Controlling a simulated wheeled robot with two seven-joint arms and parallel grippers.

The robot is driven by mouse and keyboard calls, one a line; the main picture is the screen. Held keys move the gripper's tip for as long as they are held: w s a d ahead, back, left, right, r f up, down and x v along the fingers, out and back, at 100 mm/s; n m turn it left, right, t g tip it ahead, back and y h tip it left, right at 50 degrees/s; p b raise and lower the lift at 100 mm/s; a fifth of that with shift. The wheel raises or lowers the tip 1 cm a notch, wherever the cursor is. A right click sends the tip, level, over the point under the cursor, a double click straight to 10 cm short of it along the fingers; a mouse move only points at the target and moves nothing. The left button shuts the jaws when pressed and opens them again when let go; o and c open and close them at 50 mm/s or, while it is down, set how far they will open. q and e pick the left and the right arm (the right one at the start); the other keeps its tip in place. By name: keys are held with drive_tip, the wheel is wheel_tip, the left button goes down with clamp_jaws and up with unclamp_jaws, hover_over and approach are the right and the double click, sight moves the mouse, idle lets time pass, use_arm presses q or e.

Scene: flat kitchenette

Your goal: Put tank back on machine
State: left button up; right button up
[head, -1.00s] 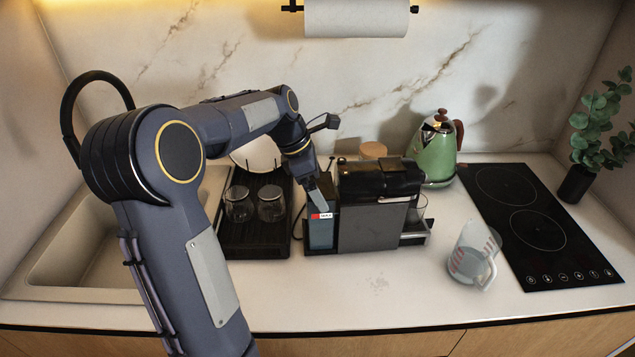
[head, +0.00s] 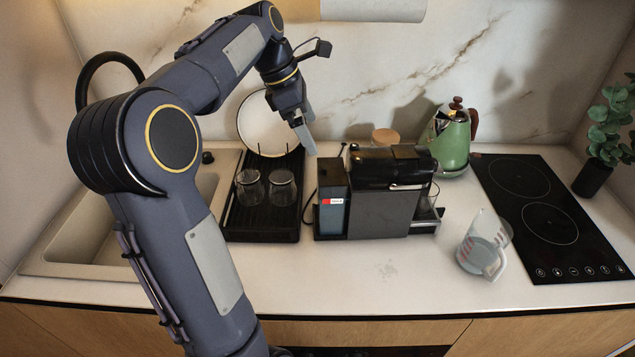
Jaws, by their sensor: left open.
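The coffee machine (head: 377,205) stands on the counter, dark and boxy, with a black top. The water tank (head: 332,205), dark blue-grey with a small red and white label, stands upright against the machine's left side. My left gripper (head: 307,134) is raised above and slightly left of the tank, pointing down, apart from it. It is open, with nothing seen between its fingers. My right gripper is not in view.
A black drying rack (head: 261,221) with two glass jars and a white plate is left of the tank. A green kettle (head: 449,140), a measuring jug (head: 482,246) and the cooktop (head: 541,215) are to the right. The front counter is mostly clear.

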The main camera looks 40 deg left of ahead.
use_arm(q)
drive_tip(key=s+d+f+m+t, duration=0.1)
drive_tip(key=s+d+f+m, duration=0.5)
drive_tip(key=s+d+m, duration=0.3)
drive_tip(key=s+d+f+m+t, duration=0.1)
drive_tip(key=s+d+f+m, duration=0.6)
drive_tip(key=m, duration=0.9)
drive_tip(key=s+d, duration=0.3)
drive_tip(key=d, duration=0.2)
drive_tip(key=shift+s+d, duration=0.15)
drive_tip(key=shift+d, duration=0.05)
